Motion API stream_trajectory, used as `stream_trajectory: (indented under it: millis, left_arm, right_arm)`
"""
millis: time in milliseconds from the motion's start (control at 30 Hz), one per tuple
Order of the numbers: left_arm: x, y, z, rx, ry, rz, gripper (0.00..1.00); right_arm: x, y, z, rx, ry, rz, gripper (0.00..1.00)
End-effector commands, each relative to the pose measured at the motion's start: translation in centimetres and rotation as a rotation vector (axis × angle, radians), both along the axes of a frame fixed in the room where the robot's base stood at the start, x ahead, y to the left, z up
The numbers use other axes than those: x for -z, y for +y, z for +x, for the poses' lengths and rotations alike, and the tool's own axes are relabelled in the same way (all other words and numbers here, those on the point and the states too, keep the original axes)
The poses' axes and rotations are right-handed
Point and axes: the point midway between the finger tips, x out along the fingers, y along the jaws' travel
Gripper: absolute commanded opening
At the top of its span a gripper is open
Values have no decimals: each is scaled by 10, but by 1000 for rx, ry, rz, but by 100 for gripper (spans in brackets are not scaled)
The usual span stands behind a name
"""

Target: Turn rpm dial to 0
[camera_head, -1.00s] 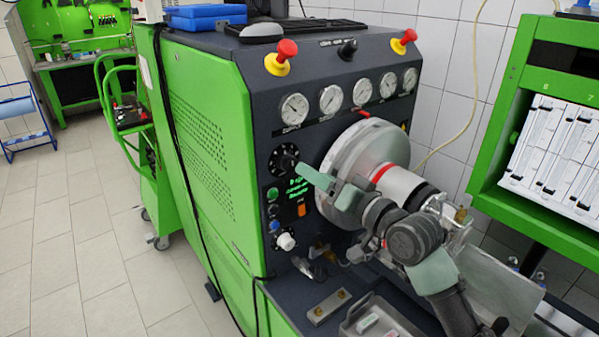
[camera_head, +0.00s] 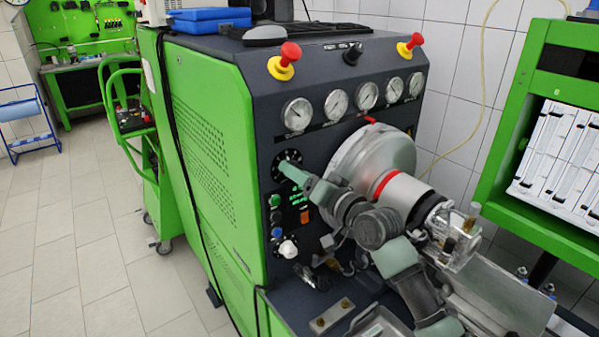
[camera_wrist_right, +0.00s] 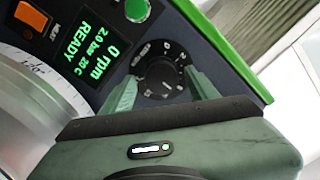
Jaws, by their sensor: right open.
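The rpm dial (camera_head: 291,156) is a round black knob with white scale marks on the dark front panel. In the head view my right gripper (camera_head: 286,168) is in front of it and covers part of it. In the right wrist view the dial (camera_wrist_right: 160,72) lies between the two green fingers of my open right gripper (camera_wrist_right: 163,92), one on each side. I cannot tell whether the fingers touch it. The green display (camera_wrist_right: 97,50) beside the dial reads 0 rpm, 2.0 bar, 20 C and READY. My left gripper is not in view.
Below the dial are green and blue buttons (camera_head: 276,216), an orange switch (camera_head: 305,216) and a white knob (camera_head: 288,249). A large silver drum (camera_head: 372,160) stands close to the right of the dial. Gauges (camera_head: 297,114) and red-and-yellow emergency buttons (camera_head: 285,62) sit above.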

Motion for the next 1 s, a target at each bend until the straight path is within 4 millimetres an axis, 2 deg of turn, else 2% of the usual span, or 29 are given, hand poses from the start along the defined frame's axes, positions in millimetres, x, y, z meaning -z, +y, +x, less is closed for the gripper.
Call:
stream_trajectory:
  millis: [200,400,433,767,1000]
  left_arm:
    - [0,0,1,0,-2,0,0]
    - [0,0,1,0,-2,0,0]
    - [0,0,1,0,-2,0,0]
    - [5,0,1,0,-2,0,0]
    - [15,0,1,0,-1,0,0]
  right_arm:
    - [0,0,0,0,-1,-1,59]
    - [0,0,0,0,0,0,4]
    - [0,0,0,0,0,0,0]
    - [1,0,0,1,-29,-39,0]
    - [2,0,1,0,-116,-160,0]
